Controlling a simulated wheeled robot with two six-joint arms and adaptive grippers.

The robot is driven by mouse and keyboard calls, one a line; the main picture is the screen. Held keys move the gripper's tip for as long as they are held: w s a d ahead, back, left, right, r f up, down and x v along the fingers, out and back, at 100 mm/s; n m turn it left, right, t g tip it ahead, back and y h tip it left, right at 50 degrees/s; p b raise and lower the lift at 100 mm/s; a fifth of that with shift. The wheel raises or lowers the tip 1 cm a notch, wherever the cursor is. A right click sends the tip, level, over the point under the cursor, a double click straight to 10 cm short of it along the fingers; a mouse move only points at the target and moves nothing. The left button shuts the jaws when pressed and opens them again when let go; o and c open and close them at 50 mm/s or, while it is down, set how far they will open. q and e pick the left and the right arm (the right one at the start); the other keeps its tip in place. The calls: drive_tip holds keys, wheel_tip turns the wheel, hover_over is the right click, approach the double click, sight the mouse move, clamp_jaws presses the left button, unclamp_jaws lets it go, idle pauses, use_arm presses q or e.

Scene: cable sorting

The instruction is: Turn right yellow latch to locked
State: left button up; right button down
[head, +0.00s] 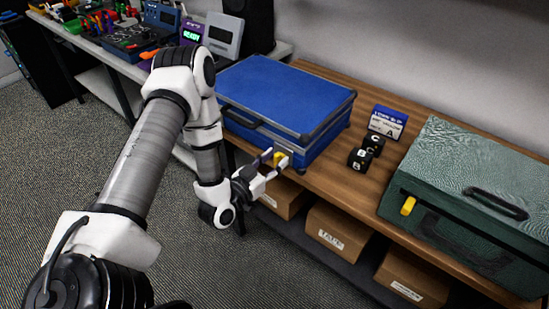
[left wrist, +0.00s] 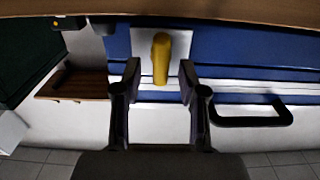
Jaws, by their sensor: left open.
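The blue case (head: 290,95) lies closed on the wooden bench. A yellow latch (head: 279,158) is on its front face, right of the black handle (head: 242,117). In the left wrist view, the yellow latch (left wrist: 161,58) stands upright in the picture on a pale plate, with the case handle (left wrist: 252,115) to the right. My left gripper (head: 267,168) is open at the front of the case. Its fingers (left wrist: 158,78) flank the latch's line, one on each side, with gaps visible; I cannot tell whether the tips reach past it. My right gripper is not in view.
A green case (head: 470,190) with its own yellow latch (head: 408,206) stands at the right of the bench (head: 345,178). Black lettered cubes (head: 360,159) and a small sign (head: 388,122) stand between the cases. Cardboard boxes (head: 336,236) sit on the shelf below.

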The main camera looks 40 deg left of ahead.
use_arm(q)
drive_tip(key=shift+w, duration=0.15)
drive_tip(key=shift+c, duration=0.4)
clamp_jaws()
